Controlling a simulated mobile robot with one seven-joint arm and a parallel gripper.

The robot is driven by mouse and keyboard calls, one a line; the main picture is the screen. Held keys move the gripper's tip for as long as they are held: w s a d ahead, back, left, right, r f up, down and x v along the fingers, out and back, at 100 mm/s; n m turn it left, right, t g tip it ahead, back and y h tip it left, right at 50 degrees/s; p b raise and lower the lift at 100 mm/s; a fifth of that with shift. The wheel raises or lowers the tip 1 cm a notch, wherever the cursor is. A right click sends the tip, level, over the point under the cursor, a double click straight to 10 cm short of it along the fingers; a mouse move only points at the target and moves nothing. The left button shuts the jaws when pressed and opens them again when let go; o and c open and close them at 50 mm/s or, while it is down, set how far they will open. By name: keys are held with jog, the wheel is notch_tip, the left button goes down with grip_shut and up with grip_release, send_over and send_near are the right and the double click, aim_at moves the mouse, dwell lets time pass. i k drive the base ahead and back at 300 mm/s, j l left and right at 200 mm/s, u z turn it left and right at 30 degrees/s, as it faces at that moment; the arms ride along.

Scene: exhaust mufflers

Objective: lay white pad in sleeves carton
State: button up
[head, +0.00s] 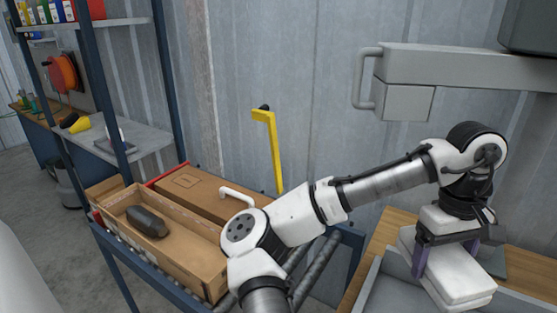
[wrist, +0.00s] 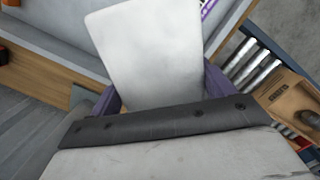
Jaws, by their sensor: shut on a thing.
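My gripper (head: 447,256), with purple fingers, is over a grey tray (head: 376,287) at the lower right of the head view. It is shut on a white pad (head: 462,285), gripping it by its two sides. In the wrist view the pad (wrist: 150,50) lies flat between the purple fingers (wrist: 160,98) and extends beyond them. I cannot tell whether the pad is clear of what lies below. An open brown carton (head: 203,279), seemingly the sleeves carton, stands at the left with one dark rounded object (head: 147,222) inside. Its right end is hidden behind my arm.
A closed brown box (head: 187,182) lies behind the open carton on a blue-framed roller stand (head: 122,277). A yellow bent post (head: 270,140) rises behind it. A wooden bench (head: 376,240) carries the tray. A grey shelf (head: 120,142) stands at the left.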

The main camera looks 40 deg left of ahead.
aim_at(208, 268)
jog(key=k+j, duration=0.1)
jog(key=j, duration=0.3)
jog(key=k+j+u, duration=0.1)
jog(key=j, duration=0.25)
jog(key=k+j, duration=0.1)
jog(key=j, duration=0.3)
jog(key=k+j, duration=0.1)
jog(key=j, duration=0.3)
jog(key=u, duration=0.05)
